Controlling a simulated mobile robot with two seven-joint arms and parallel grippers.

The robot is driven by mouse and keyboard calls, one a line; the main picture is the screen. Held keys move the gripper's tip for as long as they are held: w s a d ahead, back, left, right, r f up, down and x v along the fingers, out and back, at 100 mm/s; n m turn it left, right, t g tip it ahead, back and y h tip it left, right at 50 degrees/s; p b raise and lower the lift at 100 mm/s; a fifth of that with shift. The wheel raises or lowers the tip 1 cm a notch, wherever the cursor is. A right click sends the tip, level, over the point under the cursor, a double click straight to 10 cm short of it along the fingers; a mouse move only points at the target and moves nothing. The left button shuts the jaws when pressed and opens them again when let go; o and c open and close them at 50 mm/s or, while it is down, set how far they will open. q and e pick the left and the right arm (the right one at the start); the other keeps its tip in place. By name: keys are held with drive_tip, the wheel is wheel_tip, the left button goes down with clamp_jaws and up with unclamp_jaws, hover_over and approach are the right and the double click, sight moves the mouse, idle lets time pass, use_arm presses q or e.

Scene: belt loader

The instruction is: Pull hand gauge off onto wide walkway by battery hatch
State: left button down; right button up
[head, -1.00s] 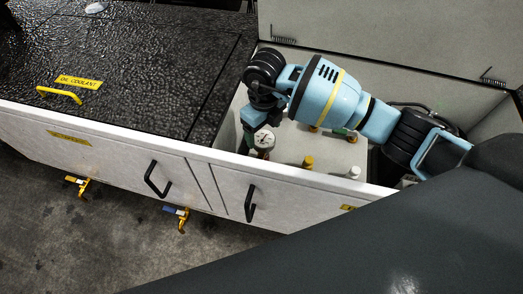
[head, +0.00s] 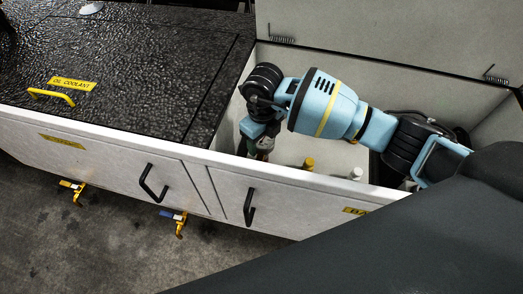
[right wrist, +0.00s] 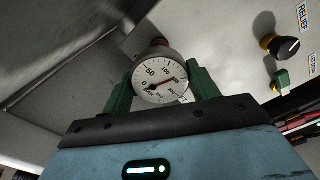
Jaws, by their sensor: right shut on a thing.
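The hand gauge (right wrist: 160,78) has a round white dial with a red needle, and it sits between the green fingers of my right gripper (right wrist: 158,92) in the right wrist view. In the head view my right gripper (head: 263,146) points down inside the open compartment, just behind its white front wall. The gauge dial cannot be made out there. The wide walkway (head: 140,60) is the black textured top to the left of the compartment. My left gripper is not in view.
A yellow handle (head: 51,97) and an OIL COOLANT label (head: 72,83) are on the walkway. The compartment's raised lid (head: 400,35) stands behind. A yellow knob (head: 308,163) and a white post (head: 355,174) stand near my gripper. A black RELIEF knob (right wrist: 287,47) shows in the wrist view.

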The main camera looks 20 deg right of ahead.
drive_tip(key=shift+c, duration=1.5)
drive_tip(key=shift+r, duration=0.1)
drive_tip(key=shift+r+p, duration=0.45)
drive_tip(key=shift+r, duration=0.1)
drive_tip(key=shift+r, duration=0.1)
